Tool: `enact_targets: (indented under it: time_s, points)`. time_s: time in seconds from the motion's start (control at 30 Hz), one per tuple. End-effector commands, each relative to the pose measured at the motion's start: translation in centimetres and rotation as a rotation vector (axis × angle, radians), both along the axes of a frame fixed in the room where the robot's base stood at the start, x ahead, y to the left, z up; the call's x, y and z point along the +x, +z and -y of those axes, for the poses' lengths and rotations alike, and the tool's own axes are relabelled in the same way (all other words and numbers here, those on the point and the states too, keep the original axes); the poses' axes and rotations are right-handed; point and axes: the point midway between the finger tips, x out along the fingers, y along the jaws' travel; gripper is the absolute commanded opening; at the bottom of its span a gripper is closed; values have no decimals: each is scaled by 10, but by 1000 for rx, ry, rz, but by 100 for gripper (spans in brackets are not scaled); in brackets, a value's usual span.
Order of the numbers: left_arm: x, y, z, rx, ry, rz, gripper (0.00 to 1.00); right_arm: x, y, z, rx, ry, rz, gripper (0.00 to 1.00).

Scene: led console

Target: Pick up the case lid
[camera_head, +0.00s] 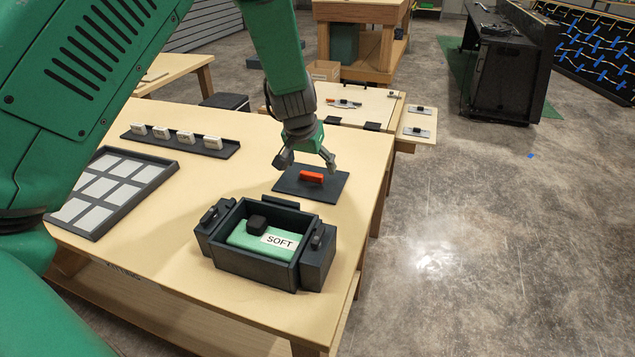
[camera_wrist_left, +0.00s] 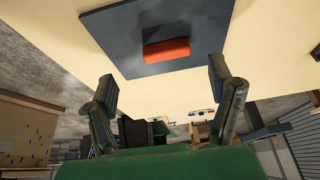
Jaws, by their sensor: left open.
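The case lid (camera_head: 332,192) is a flat dark plate with a red-orange handle (camera_head: 311,178), lying on the wooden table behind the case. In the left wrist view the lid (camera_wrist_left: 120,42) and its handle (camera_wrist_left: 166,49) show beyond the fingers. My left gripper (camera_head: 305,164) is open and empty just above the lid, with its fingertips apart from the handle. Its two fingers also show spread in the left wrist view (camera_wrist_left: 162,92). The open dark case (camera_head: 252,267) holds a green block with a white SOFT label (camera_head: 280,241) and a small black knob. My right gripper is not in view.
A dark rail with several white labelled blocks (camera_head: 184,137) and a tray of pale squares (camera_head: 138,193) are on the table's left. Another table (camera_head: 375,106) with small tools stands behind. The table's right edge (camera_head: 376,205) is close to the lid.

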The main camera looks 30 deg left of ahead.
Motion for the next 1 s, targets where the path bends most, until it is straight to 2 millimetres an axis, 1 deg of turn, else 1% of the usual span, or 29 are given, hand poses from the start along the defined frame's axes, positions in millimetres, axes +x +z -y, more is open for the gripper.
enact_targets:
  time_s: [0.03,0.17,0.43,0.53,0.77,0.87,0.9,0.93,1.0]
  points:
    - [1,-4,-3,-2,3,1,76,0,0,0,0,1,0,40]
    - [5,-11,-3,-1,2,1,76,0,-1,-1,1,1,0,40]
    - [23,-43,1,6,1,0,76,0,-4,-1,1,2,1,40]
    - [25,-49,1,8,1,1,76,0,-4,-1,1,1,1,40]
    - [25,-51,-3,3,2,1,76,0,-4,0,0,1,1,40]
    - [25,-52,-5,0,2,1,44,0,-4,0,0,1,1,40]
    - [25,-52,-5,-1,2,1,30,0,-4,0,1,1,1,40]
    - [25,-52,-6,-1,2,1,20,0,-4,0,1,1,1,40]
    - [25,-52,-5,0,2,0,18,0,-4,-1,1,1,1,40]
